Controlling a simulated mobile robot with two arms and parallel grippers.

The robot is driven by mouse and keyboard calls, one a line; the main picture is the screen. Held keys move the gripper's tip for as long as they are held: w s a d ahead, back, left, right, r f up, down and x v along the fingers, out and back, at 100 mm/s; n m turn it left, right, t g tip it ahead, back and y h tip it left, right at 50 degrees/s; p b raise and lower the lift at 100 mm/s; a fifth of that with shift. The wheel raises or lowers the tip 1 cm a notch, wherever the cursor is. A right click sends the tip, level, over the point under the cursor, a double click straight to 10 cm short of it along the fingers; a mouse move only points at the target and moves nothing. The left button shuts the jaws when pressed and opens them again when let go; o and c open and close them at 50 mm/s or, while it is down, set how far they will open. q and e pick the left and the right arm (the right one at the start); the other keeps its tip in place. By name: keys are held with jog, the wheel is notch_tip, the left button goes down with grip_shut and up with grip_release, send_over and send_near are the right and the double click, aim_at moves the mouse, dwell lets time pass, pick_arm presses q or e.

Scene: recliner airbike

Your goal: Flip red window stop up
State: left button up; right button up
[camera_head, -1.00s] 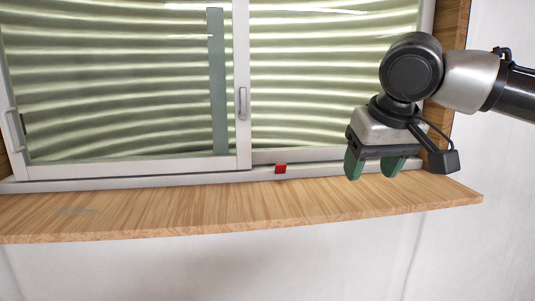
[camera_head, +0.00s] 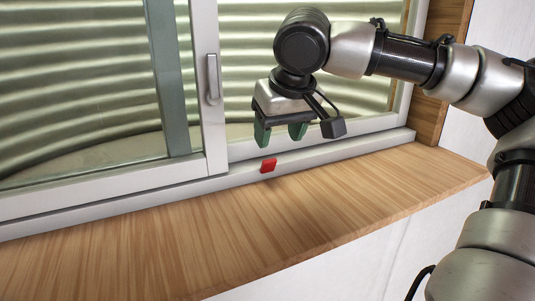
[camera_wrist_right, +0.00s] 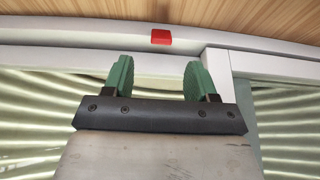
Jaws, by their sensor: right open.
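The red window stop (camera_head: 268,165) is a small red block on the white lower window track, just right of the sliding pane's edge. In the right wrist view the red stop (camera_wrist_right: 161,37) lies beyond the fingertips, roughly centred between them. My right gripper (camera_head: 281,138) points downward above and slightly right of the stop, with green fingers apart and nothing between them. It also shows in the right wrist view (camera_wrist_right: 157,62). The fingers look clear of the stop. Left gripper is out of view.
The sliding window pane frame (camera_head: 212,110) with a grey handle (camera_head: 213,80) stands left of the gripper. A wooden sill (camera_head: 200,240) runs below the track and is clear. A wooden side frame (camera_head: 440,70) bounds the window at right.

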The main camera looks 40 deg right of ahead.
aim_at(270, 160)
jog(key=x, duration=0.3)
jog(key=p+x, duration=0.1)
jog(key=x, duration=0.2)
jog(key=shift+w+f, duration=0.15)
jog(key=shift+w, duration=0.35)
jog(key=shift+w+f, duration=0.15)
jog(key=shift+f, duration=0.4)
jog(key=shift+d+f, duration=0.1)
jog(key=shift+c, duration=0.6)
jog(key=c, duration=0.8)
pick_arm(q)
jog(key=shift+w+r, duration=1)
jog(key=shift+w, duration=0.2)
pick_arm(e)
jog(key=shift+w+d+g+y, duration=0.1)
jog(key=shift+w+g+y, duration=0.15)
jog(key=shift+g, duration=0.55)
jog(key=shift+w+g+y, duration=0.25)
jog(key=shift+g, duration=0.55)
jog(key=o, duration=0.9)
